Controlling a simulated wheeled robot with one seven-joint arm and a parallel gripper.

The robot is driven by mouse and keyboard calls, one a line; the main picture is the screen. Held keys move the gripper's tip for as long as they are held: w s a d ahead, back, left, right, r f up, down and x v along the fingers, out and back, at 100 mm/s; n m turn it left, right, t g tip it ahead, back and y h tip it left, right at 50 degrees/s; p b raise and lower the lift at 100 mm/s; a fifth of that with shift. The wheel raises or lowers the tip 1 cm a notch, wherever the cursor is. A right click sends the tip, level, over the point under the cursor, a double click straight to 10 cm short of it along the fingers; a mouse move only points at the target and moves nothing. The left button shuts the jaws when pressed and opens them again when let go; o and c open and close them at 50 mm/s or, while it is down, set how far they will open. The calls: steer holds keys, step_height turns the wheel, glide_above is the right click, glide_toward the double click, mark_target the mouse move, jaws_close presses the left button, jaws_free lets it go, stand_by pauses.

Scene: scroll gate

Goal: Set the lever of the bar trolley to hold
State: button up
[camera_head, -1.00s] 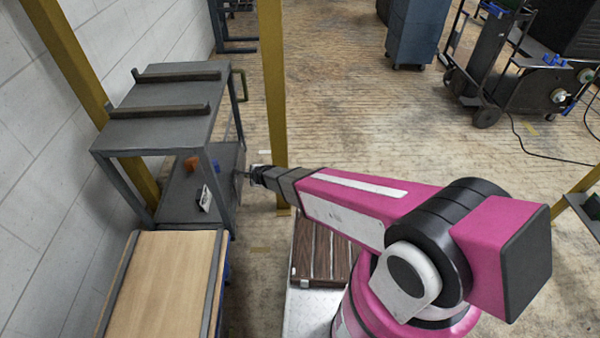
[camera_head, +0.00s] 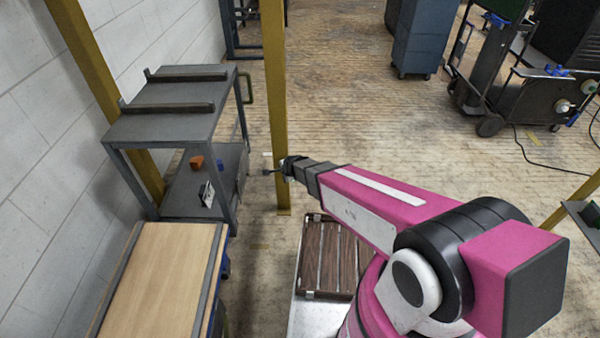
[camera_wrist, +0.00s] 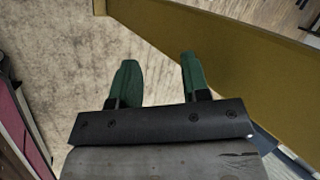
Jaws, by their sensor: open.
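The bar trolley (camera_head: 160,126) appears to be the grey two-level trolley by the white wall at the left, with two dark bars lying across its top. An orange piece (camera_head: 196,161) and a small white-and-black plate (camera_head: 207,193) show at its lower level. I cannot tell which part is the lever or how it is set. My gripper (camera_head: 272,171) is right of the trolley, apart from it, near the yellow post. In the wrist view its two green fingers (camera_wrist: 160,78) are spread with nothing between them. The trolley is not recognisable in the wrist view.
A yellow post (camera_head: 275,110) stands close to my gripper and fills the upper right of the wrist view (camera_wrist: 230,60). A wood-topped table (camera_head: 160,275) stands in front of the trolley. A blue cabinet (camera_head: 425,38) stands farther back. Open floor (camera_head: 370,120) lies between.

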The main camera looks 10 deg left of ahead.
steer(key=d+r+n+h, duration=0.1)
steer(key=d+r, duration=0.2)
steer(key=d, duration=0.3)
steer(key=shift+s+d+n+g, duration=0.15)
steer(key=shift+s+n+g, duration=0.05)
steer(key=shift+n+g, duration=0.1)
